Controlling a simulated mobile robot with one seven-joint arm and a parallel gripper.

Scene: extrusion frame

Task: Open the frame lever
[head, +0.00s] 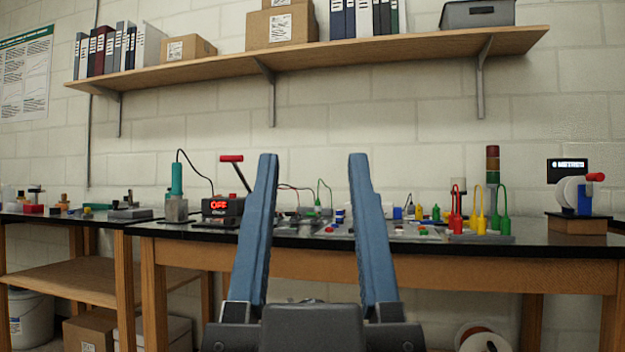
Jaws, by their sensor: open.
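A lever with a red grip (232,158) stands up behind a dark box with a red "OFF" display (222,207), at the left of the bench. Its thin dark arm slants down to the right of the grip; its base is hidden behind the box and I cannot tell what it is fixed to. No label marks it as the frame lever. My gripper (313,157) is open and empty, its two blue fingers pointing up in the middle of the view. The lever is left of the left finger, apart from it in the picture.
A dark-topped bench (180,229) crosses the view. A green-handled tool (177,180) stands left of the display box. Red, yellow and green leads (478,212) and a wheel device with a red knob (570,194) are at right. A wooden shelf (370,52) hangs above.

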